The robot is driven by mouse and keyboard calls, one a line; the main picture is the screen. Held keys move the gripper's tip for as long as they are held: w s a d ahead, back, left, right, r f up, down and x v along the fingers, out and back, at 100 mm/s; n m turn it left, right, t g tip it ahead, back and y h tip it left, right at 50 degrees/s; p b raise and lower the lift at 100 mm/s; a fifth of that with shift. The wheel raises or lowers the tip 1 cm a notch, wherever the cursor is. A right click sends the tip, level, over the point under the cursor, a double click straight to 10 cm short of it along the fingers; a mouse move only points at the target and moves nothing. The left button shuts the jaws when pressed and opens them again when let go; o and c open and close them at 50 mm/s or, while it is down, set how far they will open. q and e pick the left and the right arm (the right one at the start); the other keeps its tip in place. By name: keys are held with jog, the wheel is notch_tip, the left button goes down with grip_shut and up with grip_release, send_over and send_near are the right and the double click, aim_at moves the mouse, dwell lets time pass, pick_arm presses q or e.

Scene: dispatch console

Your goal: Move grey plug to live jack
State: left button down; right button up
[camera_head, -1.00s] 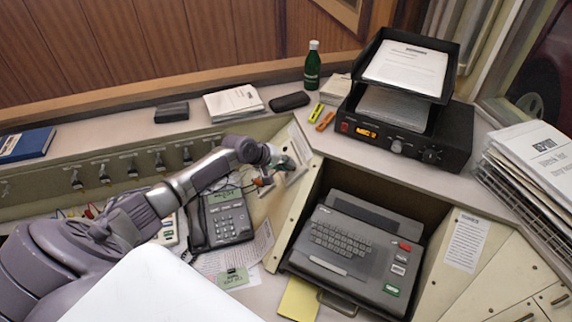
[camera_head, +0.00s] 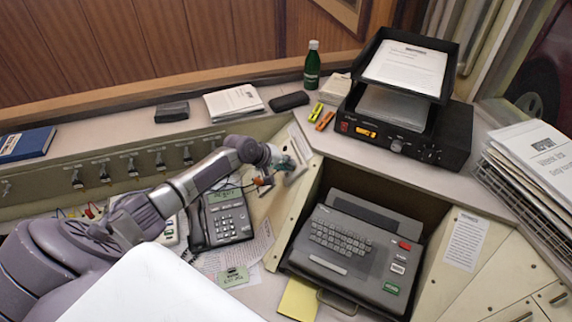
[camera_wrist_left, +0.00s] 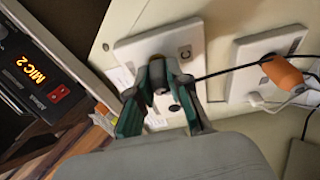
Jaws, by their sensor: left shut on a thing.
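My left gripper (camera_wrist_left: 158,82) is shut on the grey plug (camera_wrist_left: 158,73), which shows only as a small grey piece between the fingertips. A black cable runs from behind the fingers to the right. The gripper is in front of a white wall plate (camera_wrist_left: 133,50) with a small printed mark and a dark round hole; whether the plug touches the plate I cannot tell. A second white plate (camera_wrist_left: 288,40) to the right has an orange plug (camera_wrist_left: 282,73) by it. In the head view my left gripper (camera_head: 286,165) is at the angled panel. My right gripper is not in view.
A desk phone (camera_head: 228,215) stands below my left forearm. A grey keyboard terminal (camera_head: 350,245) sits in the recess to the right. A black radio unit (camera_head: 425,150) with a paper tray is at the back right. Several switches line the left panel.

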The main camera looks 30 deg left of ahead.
pick_arm(q)
jog(key=shift+d, duration=0.1)
jog(key=c, duration=1)
grip_release()
jog(key=shift+w+f, duration=0.1)
jog(key=o, duration=0.5)
jog(key=shift+c, duration=0.2)
jog(key=a+p+v, duration=0.1)
jog(key=p+v, duration=0.4)
jog(key=v, duration=0.2)
jog(key=shift+w+a+p, duration=0.2)
jog(key=shift+w+p, duration=0.1)
jog(key=shift+w, duration=0.1)
